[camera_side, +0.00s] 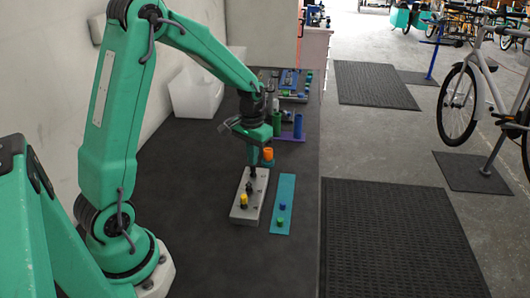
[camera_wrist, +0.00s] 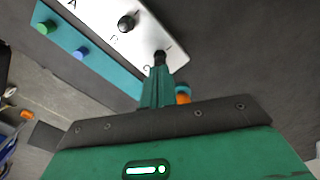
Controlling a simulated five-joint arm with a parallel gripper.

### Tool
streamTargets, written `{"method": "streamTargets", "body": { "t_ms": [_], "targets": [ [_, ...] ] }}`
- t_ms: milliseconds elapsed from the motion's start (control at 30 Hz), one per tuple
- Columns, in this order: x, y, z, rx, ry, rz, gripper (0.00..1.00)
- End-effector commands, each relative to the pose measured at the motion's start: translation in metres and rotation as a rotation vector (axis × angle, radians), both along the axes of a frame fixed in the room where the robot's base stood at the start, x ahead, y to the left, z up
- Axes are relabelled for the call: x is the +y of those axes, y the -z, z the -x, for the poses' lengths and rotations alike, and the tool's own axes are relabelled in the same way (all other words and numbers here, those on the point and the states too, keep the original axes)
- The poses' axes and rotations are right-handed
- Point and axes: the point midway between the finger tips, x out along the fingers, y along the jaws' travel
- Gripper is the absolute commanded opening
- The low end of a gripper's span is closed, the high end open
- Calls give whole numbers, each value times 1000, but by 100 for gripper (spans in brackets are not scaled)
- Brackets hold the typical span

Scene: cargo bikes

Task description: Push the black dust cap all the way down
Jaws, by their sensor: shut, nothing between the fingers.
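A pale grey block (camera_side: 237,216) lies on the dark bench top, with letters A, B and C on it in the wrist view (camera_wrist: 185,35). A black piece, likely the dust cap (camera_wrist: 160,57), stands by the letter C; it also shows in the side view (camera_side: 252,172). My gripper (camera_wrist: 158,72) is shut and empty, its tips right at this piece; I cannot tell whether they touch it. The fingers hide part of it, so how far down it sits is unclear. Another black piece (camera_wrist: 126,22) stands by B. A yellow cap (camera_side: 243,201) is at the block's near end.
A teal strip (camera_side: 284,195) with a blue cap (camera_side: 282,206) and a green cap (camera_side: 280,221) lies right of the block. An orange piece (camera_side: 267,154) is close beside my gripper. Coloured parts stand farther back. The bench left of the block is clear.

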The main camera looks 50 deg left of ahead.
Motion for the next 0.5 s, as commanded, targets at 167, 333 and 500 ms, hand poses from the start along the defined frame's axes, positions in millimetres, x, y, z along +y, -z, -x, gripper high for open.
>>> {"method": "streamTargets", "body": {
  "t_ms": [167, 333, 500],
  "targets": [
    [0, 5, 0, 0, 0, 0, 0],
    [0, 9, 0, 0, 0, 0, 0],
    [0, 11, 0, 0, 0, 0, 0]
  ]
}}
